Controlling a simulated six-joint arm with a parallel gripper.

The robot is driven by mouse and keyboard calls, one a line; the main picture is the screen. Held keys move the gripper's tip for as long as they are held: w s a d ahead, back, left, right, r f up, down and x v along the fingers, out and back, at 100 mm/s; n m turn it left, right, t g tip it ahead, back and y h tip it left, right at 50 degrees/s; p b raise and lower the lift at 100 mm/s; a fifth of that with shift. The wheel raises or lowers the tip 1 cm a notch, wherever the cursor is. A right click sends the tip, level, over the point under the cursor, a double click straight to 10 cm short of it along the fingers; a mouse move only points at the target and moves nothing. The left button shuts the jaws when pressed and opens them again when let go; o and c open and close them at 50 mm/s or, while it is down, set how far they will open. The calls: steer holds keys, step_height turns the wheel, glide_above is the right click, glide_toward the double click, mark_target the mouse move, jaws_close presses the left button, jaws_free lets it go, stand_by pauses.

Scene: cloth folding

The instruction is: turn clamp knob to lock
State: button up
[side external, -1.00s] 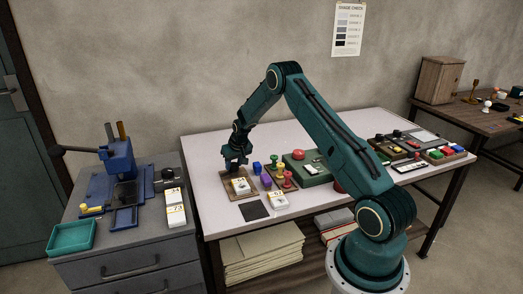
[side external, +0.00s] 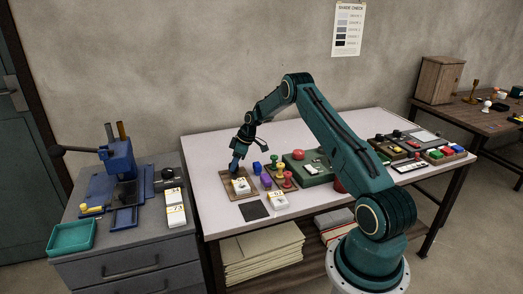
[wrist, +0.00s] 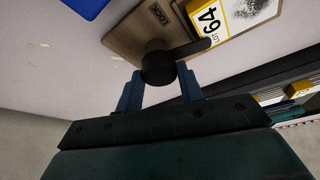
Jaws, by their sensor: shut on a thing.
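The black clamp knob (wrist: 158,63) sits on a brown wooden board (wrist: 136,40) in the wrist view. A dark bar (wrist: 194,48) extends from it across the edge of a white block with a yellow label (wrist: 210,18). The board has a dark plate marked LOCK (wrist: 160,14). My gripper (wrist: 160,74) has its two blue fingers on either side of the knob, shut on it. In the side view my gripper (side external: 235,164) is tilted at the back of the board (side external: 228,192), and the knob is too small to make out.
A dark square (side external: 254,211) and a white block (side external: 278,201) lie in front. The tabletop (side external: 213,150) behind the board is clear.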

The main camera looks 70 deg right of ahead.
steer(key=shift+n+g+y, duration=0.3)
steer(key=shift+n+y, duration=0.1)
steer(key=shift+n, duration=0.9)
steer(key=o, duration=1)
steer(key=shift+r, duration=0.1)
steer(key=v, duration=1.3)
steer(key=shift+s+d+r, duration=0.15)
steer(key=shift+d+r, duration=0.05)
steer(key=shift+r, duration=0.05)
